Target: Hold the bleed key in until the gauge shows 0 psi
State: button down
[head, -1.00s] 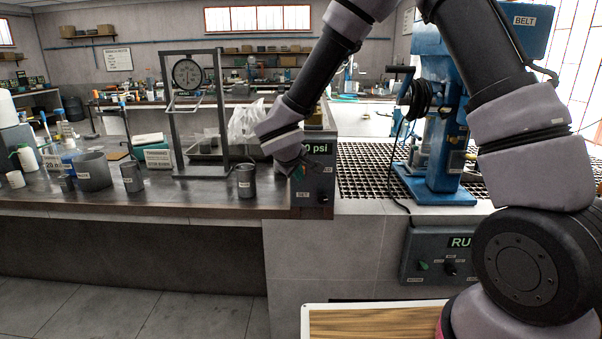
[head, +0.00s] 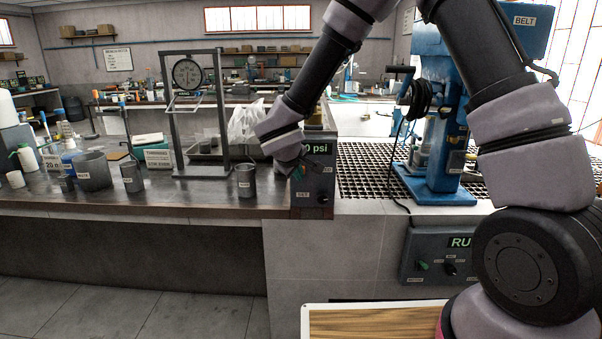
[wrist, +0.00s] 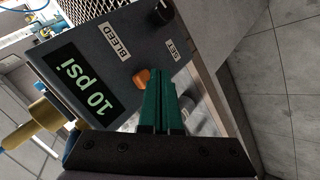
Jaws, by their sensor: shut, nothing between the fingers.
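The gauge display (wrist: 82,84) is on a dark control box and reads 10 psi in green in the wrist view. In the head view its left part is hidden behind my arm, and only "0 psi" (head: 318,148) shows. The orange bleed key (wrist: 141,78) is on the box face below the BLEED label (wrist: 118,43). My gripper (wrist: 168,74) is shut and empty, with its green fingertips at the box face, right beside the key in the wrist view. I cannot tell whether they touch it. In the head view my gripper is mostly hidden by my wrist.
A black knob (wrist: 160,13) is near the SET label (wrist: 172,50) on the same face. The box (head: 310,212) sits at the bench's right end. A grey cup (head: 246,182) and a gauge stand (head: 188,72) are left of it; a blue machine (head: 440,150) is right.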

jog(key=shift+w, duration=0.1)
dwell(0.7)
jog(key=shift+w, duration=0.3)
jog(key=shift+w, duration=0.6)
dwell(0.6)
jog(key=shift+s, duration=0.2)
dwell(1.8)
jog(key=shift+s, duration=0.8)
jog(key=s, duration=0.5)
jog(key=shift+a, duration=0.1)
